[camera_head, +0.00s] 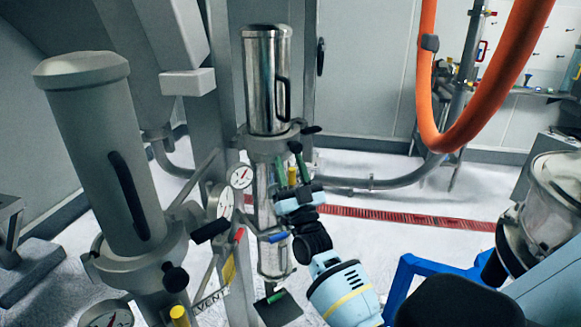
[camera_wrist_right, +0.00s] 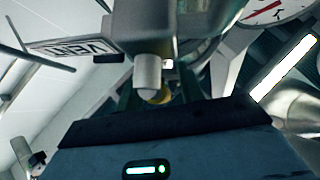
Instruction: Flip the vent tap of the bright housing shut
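The bright housing (camera_head: 267,82) is the shiny steel cylinder at the centre of the head view, upright in a grey collar. My right gripper (camera_head: 291,163) is at its lower right side, its dark green fingers pointing up. A yellow-tipped part (camera_head: 292,177) shows between the fingers; it looks like the vent tap's handle. In the right wrist view, the yellow end (camera_wrist_right: 158,96) lies between the spread fingers, behind a grey rounded stub (camera_wrist_right: 148,72). A VENT plate (camera_wrist_right: 75,48) is just left of it. Contact with the fingers cannot be made out. My left gripper is not in view.
A dull grey housing (camera_head: 100,150) stands at the left, with its own gauge and handles. An orange hose (camera_head: 428,80) hangs at the right.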

